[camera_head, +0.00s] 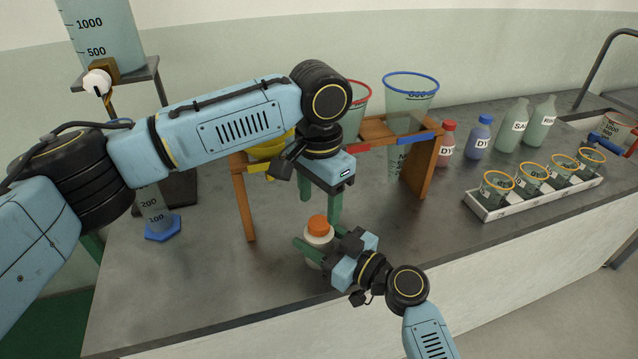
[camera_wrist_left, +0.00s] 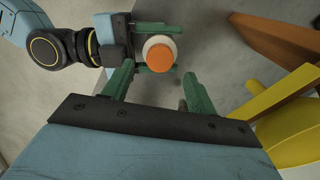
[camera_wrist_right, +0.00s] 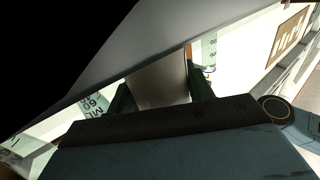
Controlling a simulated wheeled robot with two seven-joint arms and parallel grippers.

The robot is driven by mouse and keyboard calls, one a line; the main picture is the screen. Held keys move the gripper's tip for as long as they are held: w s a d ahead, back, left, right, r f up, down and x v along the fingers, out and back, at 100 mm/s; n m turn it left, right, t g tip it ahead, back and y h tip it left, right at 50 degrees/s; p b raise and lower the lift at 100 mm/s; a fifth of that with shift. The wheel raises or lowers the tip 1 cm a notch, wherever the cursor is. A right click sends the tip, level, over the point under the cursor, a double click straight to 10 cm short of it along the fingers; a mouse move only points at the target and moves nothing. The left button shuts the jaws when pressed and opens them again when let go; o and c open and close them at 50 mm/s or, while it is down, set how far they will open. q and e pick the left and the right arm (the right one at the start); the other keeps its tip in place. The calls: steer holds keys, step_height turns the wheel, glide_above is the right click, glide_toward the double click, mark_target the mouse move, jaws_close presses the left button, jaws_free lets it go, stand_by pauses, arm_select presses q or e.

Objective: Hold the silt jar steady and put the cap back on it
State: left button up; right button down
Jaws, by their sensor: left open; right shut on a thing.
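The silt jar (camera_head: 316,240) is white and stands upright near the bench's front edge; the left wrist view (camera_wrist_left: 149,42) shows it from above. The orange cap (camera_head: 318,224) sits on top of the jar, also in the left wrist view (camera_wrist_left: 160,58); whether it is tightened I cannot tell. My right gripper (camera_head: 320,246) is shut around the jar's body from the front right. In the right wrist view the jar (camera_wrist_right: 160,80) fills the gap between the fingers. My left gripper (camera_head: 320,207) is open and empty, pointing down just above and behind the cap, not touching it.
A wooden rack (camera_head: 421,170) with large funnels stands close behind the left gripper. Labelled bottles (camera_head: 478,137) and a white tray (camera_head: 487,212) of yellow-rimmed cups are at the right. A measuring cylinder (camera_head: 153,208) stands at the left. The bench (camera_head: 210,290) is clear left of the jar.

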mark_target(319, 222)
arm_select(q)
steer(key=shift+f, duration=2.3)
steer(key=c, duration=1)
steer(key=shift+c, duration=0.2)
steer(key=o, duration=1.2)
steer(key=shift+c, duration=0.2)
steer(key=shift+r, duration=0.15)
step_height(319, 222, up, 12)
